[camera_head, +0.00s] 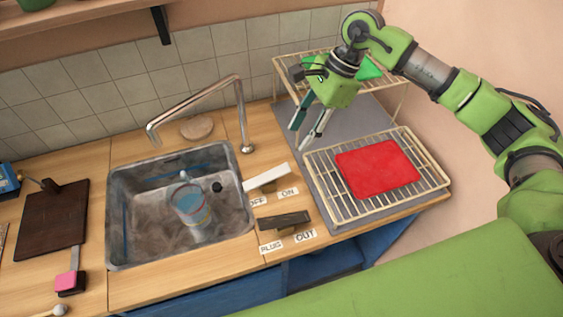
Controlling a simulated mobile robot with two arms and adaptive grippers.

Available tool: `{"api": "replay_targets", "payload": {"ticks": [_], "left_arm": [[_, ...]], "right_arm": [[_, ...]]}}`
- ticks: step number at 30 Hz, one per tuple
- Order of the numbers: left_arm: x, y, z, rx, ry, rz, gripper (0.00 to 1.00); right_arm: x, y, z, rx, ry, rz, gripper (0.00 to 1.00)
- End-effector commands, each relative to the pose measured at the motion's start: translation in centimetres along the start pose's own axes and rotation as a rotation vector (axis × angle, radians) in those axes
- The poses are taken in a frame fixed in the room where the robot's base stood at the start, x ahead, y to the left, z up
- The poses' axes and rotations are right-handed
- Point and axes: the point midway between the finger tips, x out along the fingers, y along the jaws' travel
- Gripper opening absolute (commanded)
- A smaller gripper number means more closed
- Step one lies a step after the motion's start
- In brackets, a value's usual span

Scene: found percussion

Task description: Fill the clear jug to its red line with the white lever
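The clear jug (190,203) stands in the metal sink (115,215), with a bluish rim and a thin reddish band low on its side. I cannot tell its water level. The tap (240,112) arches over the sink, its spout end behind and left of the jug. The white lever (267,177) lies at the sink's right edge, above the OFF and ON labels (288,192). My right gripper (301,136) is open and empty, above and to the right of the lever, apart from it. My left gripper is out of view.
A dark lever (284,221) sits by the PLUG and OUT labels. A wire rack holds a red cloth (377,168); a raised rack (290,62) with a green item stands behind. A brown board (52,220) and a pink-ended tool (70,282) lie left.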

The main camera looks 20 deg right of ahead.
Motion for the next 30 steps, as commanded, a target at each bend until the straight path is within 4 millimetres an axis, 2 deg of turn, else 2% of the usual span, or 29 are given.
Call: {"api": "replay_targets", "payload": {"ticks": [3,7,21,25,30], "left_arm": [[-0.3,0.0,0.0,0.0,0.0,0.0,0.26],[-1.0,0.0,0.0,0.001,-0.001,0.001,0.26],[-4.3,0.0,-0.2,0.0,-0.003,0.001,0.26],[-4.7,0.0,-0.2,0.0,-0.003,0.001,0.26],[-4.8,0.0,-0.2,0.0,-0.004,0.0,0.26]], "right_arm": [[0.2,0.1,-0.7,-0.002,0.026,0.007,0.39],[1.8,0.2,-0.6,-0.002,0.023,0.011,0.39],[11.2,0.3,-0.7,0.0,0.019,0.009,0.39],[12.7,0.2,-0.8,-0.001,0.02,0.008,0.39],[13.5,0.2,-0.8,-0.001,0.02,0.005,0.39]]}}
